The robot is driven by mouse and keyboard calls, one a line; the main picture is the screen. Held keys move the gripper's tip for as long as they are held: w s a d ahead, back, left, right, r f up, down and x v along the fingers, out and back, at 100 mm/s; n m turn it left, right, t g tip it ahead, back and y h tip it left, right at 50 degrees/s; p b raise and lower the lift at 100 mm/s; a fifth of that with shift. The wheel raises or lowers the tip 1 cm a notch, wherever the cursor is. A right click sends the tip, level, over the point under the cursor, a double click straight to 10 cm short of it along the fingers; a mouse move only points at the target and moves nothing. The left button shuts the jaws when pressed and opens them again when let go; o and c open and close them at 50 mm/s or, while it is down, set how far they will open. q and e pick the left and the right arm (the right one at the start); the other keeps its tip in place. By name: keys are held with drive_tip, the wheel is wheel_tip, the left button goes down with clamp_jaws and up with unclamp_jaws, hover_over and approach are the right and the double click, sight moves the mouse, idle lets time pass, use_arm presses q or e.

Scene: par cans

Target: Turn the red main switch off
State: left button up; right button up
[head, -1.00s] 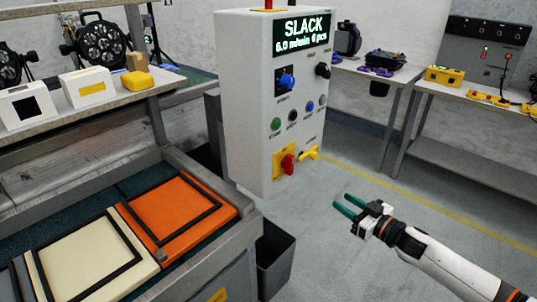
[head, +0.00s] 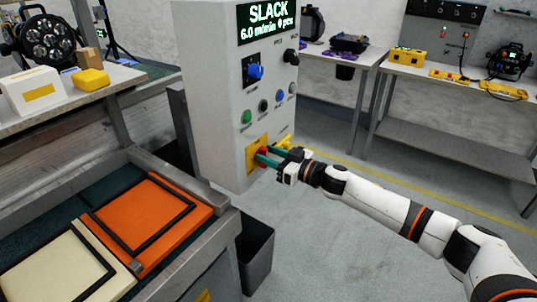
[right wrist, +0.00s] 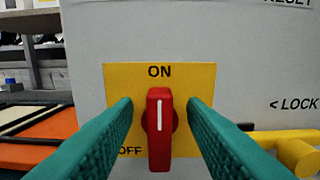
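The red main switch (right wrist: 159,128) sits on a yellow plate (right wrist: 190,76) on the grey control cabinet. Its handle stands upright, with its white line pointing to ON; OFF is printed at lower left. In the head view the switch is mostly hidden by my right gripper (head: 267,156), whose green fingers reach to the yellow plate (head: 251,158). In the right wrist view my right gripper (right wrist: 160,117) is open, one finger on each side of the handle, with gaps showing on both sides. My left gripper is not in view.
A yellow lock lever (right wrist: 294,150) sticks out just right of the switch. The cabinet (head: 212,100) has several knobs and buttons above. A conveyor with an orange panel (head: 152,218) lies left, and a dark bin (head: 256,255) stands below.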

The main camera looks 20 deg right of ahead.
drive_tip(key=shift+w+a, duration=0.25)
drive_tip(key=shift+w, duration=0.05)
clamp_jaws()
